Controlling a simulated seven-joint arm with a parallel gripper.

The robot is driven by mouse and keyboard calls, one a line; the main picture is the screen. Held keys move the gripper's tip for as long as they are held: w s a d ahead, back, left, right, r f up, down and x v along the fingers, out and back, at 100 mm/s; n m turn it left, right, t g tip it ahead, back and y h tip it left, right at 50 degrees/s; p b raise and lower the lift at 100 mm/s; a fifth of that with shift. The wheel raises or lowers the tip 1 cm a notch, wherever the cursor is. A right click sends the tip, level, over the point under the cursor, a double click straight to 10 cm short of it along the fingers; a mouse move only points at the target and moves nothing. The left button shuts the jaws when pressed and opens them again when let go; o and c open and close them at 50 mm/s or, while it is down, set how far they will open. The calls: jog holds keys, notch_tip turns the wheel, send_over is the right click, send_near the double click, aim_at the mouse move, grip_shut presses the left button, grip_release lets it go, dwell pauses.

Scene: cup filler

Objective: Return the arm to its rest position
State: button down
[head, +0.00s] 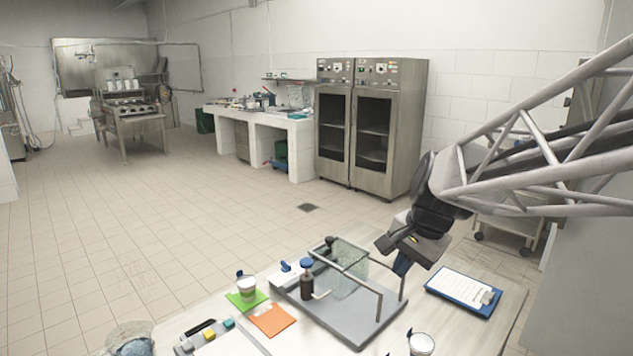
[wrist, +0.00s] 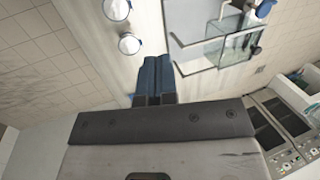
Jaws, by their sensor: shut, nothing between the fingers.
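My gripper (head: 402,265) hangs at the right side of the table in the head view, in the air beside the grey stand. Its blue fingers (wrist: 153,80) show in the wrist view, pressed together with nothing between them. The arm comes in from the upper right of the head view. The grey stand (head: 378,328) carries a clear panel (head: 347,270) in a metal frame and a dark bottle with a blue cap (head: 307,281). The fingers appear apart from the stand in the wrist view.
A cup (head: 247,288) stands on a green card (head: 240,302), beside an orange card (head: 272,320). A white cup (head: 421,344) stands at the front edge. A clipboard (head: 461,289) lies at the right. A clear container (head: 130,340) is front left. Steel cabinets (head: 366,125) stand behind.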

jog(key=s+d+f+n+h, duration=0.1)
jog(key=s+n, duration=0.3)
jog(key=s, duration=0.6)
jog(key=s+d+f+n+h, duration=0.1)
jog(key=s+f+n+h, duration=0.1)
jog(key=s, duration=0.8)
jog(key=shift+d+f+n+t, duration=0.2)
jog(key=shift+f+n+t, duration=0.2)
jog(key=shift+f+n, duration=0.5)
jog(key=shift+w+r, duration=0.1)
jog(key=shift+r, duration=0.1)
